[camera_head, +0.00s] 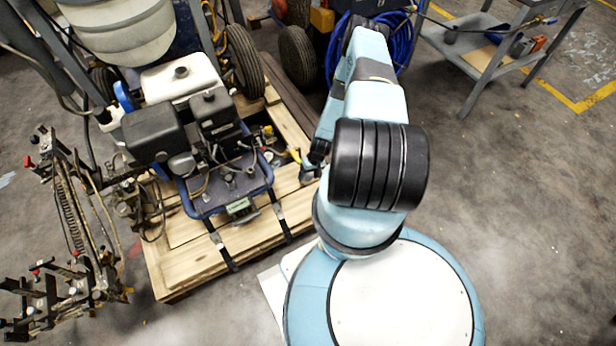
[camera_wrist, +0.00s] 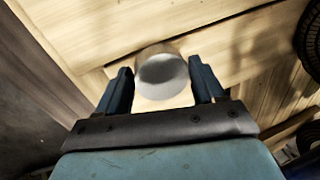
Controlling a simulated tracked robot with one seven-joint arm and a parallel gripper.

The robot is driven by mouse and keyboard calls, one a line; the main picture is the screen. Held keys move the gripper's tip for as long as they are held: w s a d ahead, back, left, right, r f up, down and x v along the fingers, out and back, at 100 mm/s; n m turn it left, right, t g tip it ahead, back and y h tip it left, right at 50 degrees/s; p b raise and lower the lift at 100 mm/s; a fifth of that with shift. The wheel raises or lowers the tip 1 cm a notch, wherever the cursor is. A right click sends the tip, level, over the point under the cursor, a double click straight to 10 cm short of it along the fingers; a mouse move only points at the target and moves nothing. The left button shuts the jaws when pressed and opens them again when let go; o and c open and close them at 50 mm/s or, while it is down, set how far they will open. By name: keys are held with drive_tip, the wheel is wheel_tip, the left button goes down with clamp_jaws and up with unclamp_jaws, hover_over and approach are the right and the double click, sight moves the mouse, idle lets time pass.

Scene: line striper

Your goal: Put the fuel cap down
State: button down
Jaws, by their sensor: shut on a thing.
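The fuel cap (camera_wrist: 163,76), a short pale grey, rounded piece, sits between my two fingers in the wrist view. My gripper (camera_wrist: 160,82) is shut on it, over pale wooden boards; the gap beneath the cap cannot be judged. In the head view my gripper (camera_head: 312,164) is at the right edge of the wooden pallet (camera_head: 190,276), partly behind my arm, and the cap cannot be made out there. The engine's white fuel tank (camera_head: 160,84) has a dark round fitting (camera_head: 181,72) on top.
The striper's engine and blue frame (camera_head: 245,196) stand on the pallet, left of my gripper. Wheels (camera_head: 243,62) and a blue hose coil (camera_head: 408,45) are behind. A grey metal cart (camera_head: 485,55) stands at back right. The concrete floor at right is clear.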

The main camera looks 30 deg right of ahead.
sight(307, 176)
drive_tip(key=shift+w, duration=0.6)
drive_tip(key=shift+f, duration=1.7)
drive_tip(key=shift+c, duration=0.5)
unclamp_jaws()
drive_tip(key=shift+r, duration=0.1)
drive_tip(key=v, duration=1.1)
drive_tip(key=shift+r, duration=0.4)
drive_tip(key=shift+w+d, duration=0.1)
